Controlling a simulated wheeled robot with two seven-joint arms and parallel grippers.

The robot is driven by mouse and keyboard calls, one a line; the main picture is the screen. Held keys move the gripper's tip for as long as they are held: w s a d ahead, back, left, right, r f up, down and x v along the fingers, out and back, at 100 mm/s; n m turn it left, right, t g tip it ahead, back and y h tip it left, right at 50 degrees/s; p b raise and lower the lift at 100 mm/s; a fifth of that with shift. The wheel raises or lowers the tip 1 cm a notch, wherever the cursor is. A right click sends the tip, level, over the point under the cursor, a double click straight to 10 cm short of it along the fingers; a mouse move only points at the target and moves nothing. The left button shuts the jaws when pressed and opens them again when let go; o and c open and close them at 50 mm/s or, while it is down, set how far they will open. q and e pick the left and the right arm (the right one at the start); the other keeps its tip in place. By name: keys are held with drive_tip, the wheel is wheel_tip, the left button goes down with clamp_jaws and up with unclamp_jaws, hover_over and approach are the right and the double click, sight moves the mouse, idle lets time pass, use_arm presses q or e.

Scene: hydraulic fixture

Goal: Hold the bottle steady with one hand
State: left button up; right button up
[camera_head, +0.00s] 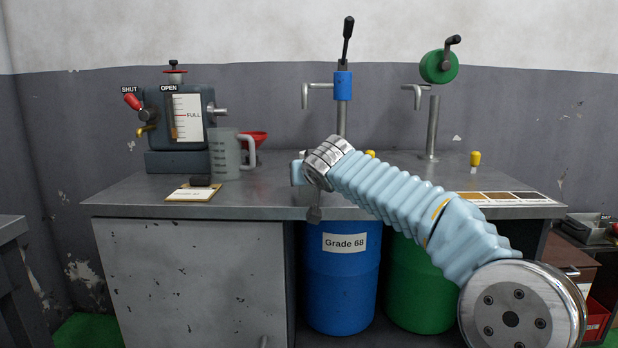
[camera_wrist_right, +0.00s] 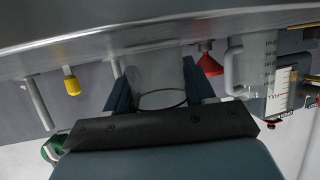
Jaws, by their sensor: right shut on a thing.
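My right arm reaches in from the right in the head view, and its wrist is over the front middle of the metal bench. My right gripper (camera_wrist_right: 158,82) shows in the right wrist view, with two dark blue fingers on either side of a grey, round-rimmed thing, which I take to be the bottle (camera_wrist_right: 160,72). The gripper is shut on it. Its rim faces the camera; most of its far part blends into the grey behind. My left gripper is in neither view.
On the metal bench (camera_head: 130,205) stand a measuring jug (camera_head: 223,157), a red funnel (camera_head: 254,138) and a tank (camera_head: 177,118). A blue-collared pump (camera_head: 343,86) and a green crank pump (camera_head: 440,66) rise behind. Blue (camera_head: 340,280) and green (camera_head: 412,300) drums stand below.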

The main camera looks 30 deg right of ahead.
drive_tip(key=shift+r, duration=0.55)
wheel_tip(320, 180, up, 3)
drive_tip(key=shift+f+p, duration=0.1)
drive_tip(key=shift+p, duration=0.6)
drive_tip(key=w+r+v, duration=0.1)
drive_tip(key=r+v, duration=0.1)
drive_tip(key=v, duration=1.4)
drive_tip(key=shift+s+d+r, duration=0.15)
drive_tip(key=shift+s+r, duration=0.05)
drive_tip(key=shift+r, duration=0.2)
drive_tip(key=o, duration=0.4)
clamp_jaws()
